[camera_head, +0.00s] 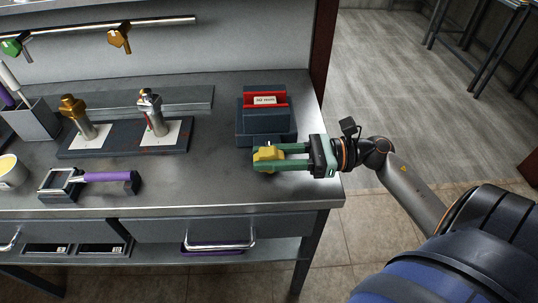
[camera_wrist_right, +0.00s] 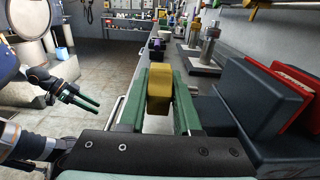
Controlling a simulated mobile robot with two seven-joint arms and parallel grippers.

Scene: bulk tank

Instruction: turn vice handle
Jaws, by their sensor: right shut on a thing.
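The vice (camera_head: 265,138) is a dark blue-grey block at the right end of the workbench, with red jaw parts (camera_head: 264,98) around a small white label. It also shows at the right of the wrist view (camera_wrist_right: 255,100). The yellow vice handle (camera_head: 265,161) is at the vice's front. My right gripper (camera_head: 280,158) comes in from the right with green fingers, shut on the yellow handle. In the wrist view the handle (camera_wrist_right: 159,88) stands between both fingers. My left gripper (camera_wrist_right: 83,98) shows small at the left of the wrist view, its two green fingers apart and empty.
On the workbench (camera_head: 215,175) lie a purple-handled tool (camera_head: 105,177) and a dark tray (camera_head: 125,149) bearing two metal fittings. A grey holder (camera_head: 35,120) and a tin (camera_head: 10,172) stand at the left. The bench's right edge is close to the vice; open floor lies beyond.

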